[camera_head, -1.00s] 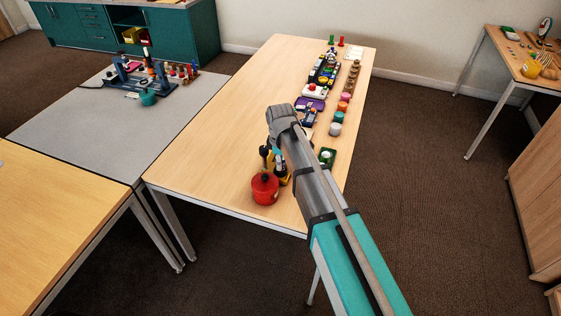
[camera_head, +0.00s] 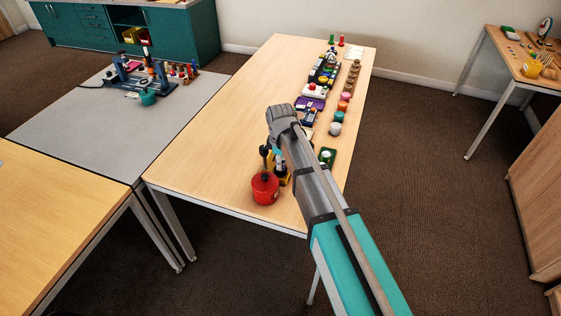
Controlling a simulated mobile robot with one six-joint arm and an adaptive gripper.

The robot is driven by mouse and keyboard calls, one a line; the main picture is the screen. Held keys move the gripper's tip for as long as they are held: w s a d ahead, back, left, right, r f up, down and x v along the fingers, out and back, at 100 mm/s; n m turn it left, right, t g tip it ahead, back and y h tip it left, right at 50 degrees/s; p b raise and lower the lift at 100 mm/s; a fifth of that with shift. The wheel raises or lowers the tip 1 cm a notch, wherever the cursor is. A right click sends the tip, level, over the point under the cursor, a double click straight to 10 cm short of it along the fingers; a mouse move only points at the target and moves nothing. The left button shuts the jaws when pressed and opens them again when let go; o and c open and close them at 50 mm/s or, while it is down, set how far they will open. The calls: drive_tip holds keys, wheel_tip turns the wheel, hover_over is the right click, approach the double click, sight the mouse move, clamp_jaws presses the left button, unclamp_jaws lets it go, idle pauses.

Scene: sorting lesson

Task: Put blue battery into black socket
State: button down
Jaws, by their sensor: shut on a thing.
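My gripper (camera_head: 272,158) points down over the near end of the long wooden table (camera_head: 225,130), just behind the red pot. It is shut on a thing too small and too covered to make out. A small yellow and dark thing (camera_head: 284,179) shows beside the fingers, partly behind the red pot and my arm. I cannot pick out the blue battery or the black socket with certainty. My wrist and forearm hide part of the table's right side.
A red lidded pot (camera_head: 265,190) stands close to the gripper near the table's front edge. A green block with a white top (camera_head: 327,157), several coloured jars (camera_head: 337,117) and a purple piece (camera_head: 311,103) line the right side. The table's left half is clear.

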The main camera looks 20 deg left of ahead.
drive_tip(key=shift+f+b, duration=0.6)
idle(0.7)
drive_tip(key=c, duration=0.6)
unclamp_jaws()
drive_tip(key=shift+o, duration=0.2)
drive_tip(key=shift+r, duration=0.15)
drive_tip(key=shift+r+p, duration=5.4)
drive_tip(key=shift+p, duration=0.15)
wheel_tip(320, 180, up, 6)
drive_tip(key=p, duration=0.6)
